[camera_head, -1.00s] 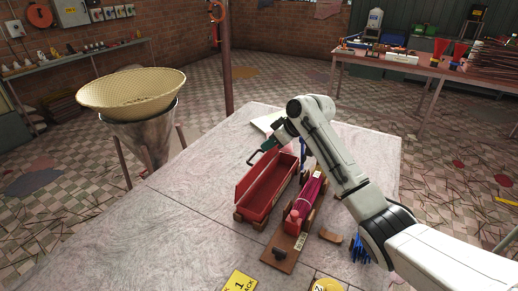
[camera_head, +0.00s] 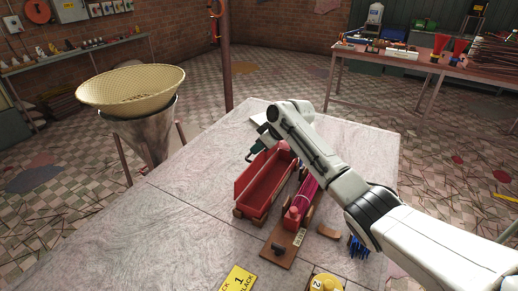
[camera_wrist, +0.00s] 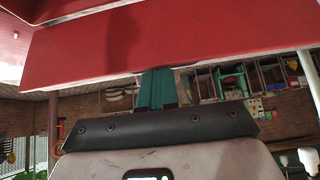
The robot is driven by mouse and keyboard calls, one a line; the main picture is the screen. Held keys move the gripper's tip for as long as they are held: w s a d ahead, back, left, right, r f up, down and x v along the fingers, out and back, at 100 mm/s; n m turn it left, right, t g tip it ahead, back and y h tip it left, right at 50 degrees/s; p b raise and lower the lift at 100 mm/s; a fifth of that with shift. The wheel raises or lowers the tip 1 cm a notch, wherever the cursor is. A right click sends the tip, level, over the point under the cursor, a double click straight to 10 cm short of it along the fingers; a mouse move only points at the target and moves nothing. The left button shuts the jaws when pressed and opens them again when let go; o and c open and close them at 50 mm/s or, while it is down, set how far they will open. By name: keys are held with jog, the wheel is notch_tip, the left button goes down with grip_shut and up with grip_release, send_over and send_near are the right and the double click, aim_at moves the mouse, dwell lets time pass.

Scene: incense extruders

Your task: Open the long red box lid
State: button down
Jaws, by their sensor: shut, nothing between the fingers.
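The long red box (camera_head: 263,207) stands on the grey table and is open at the top, its hollow inside showing. Its red lid (camera_head: 252,174) stands raised along the left side of the box, tilted outward. My gripper (camera_head: 251,156) is at the far left of the box, beside the outer side of the lid. Its dark teal fingers are shut and empty. In the wrist view the shut fingers (camera_wrist: 158,78) point up at a broad red panel (camera_wrist: 180,45), likely the lid, and meet its lower edge; whether they touch is unclear.
A red holder with magenta sticks (camera_head: 303,203) on a wooden board (camera_head: 280,255) stands right of the box. A yellow card (camera_head: 238,281), a yellow round thing (camera_head: 325,284) and blue sticks (camera_head: 358,247) lie near the front. The table's left part (camera_head: 165,215) is clear.

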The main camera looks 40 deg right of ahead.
jog(key=shift+w+a+f+g+h+b, duration=0.2)
jog(key=shift+w+g+b, duration=0.2)
jog(key=shift+w+b, duration=0.15)
jog(key=shift+w+a+f+g+h+b, duration=0.2)
jog(key=shift+w+g+b, duration=0.2)
jog(key=shift+b, duration=0.15)
jog(key=shift+w, duration=0.15)
jog(key=shift+w+r+b, duration=0.1)
jog(key=shift+w+b, duration=0.05)
jog(key=shift+b, duration=0.15)
jog(key=shift+a, duration=0.1)
